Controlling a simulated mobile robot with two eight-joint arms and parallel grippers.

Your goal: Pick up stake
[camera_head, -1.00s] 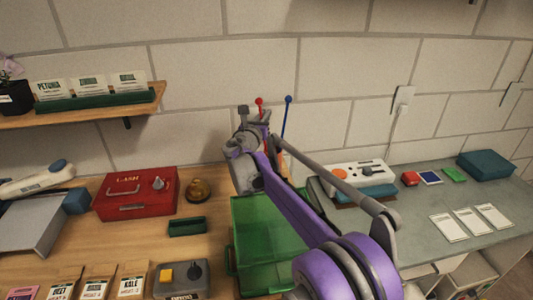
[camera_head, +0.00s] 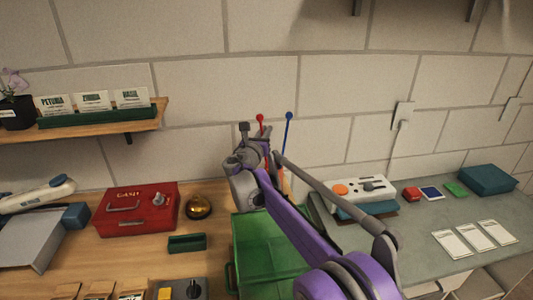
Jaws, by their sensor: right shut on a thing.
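Two thin stakes with round heads stand upright in front of the wall: a red stake (camera_head: 261,121) and a blue stake (camera_head: 287,134). My right gripper (camera_head: 264,147) is at the red stake, with the purple arm reaching in from the lower right. It is shut on the red stake, though its fingers are small and partly hidden by the arm. The blue stake stands just to the right, its lower part hidden behind my arm. What the stakes stand in is hidden. My left gripper is not in view.
A green crate (camera_head: 240,235) lies below my right arm. A red cash box (camera_head: 137,210), a brass bell (camera_head: 198,207) and a small green tray (camera_head: 187,243) are on the wooden counter. A white device (camera_head: 362,189) stands on the grey table. A shelf (camera_head: 108,128) juts out at upper left.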

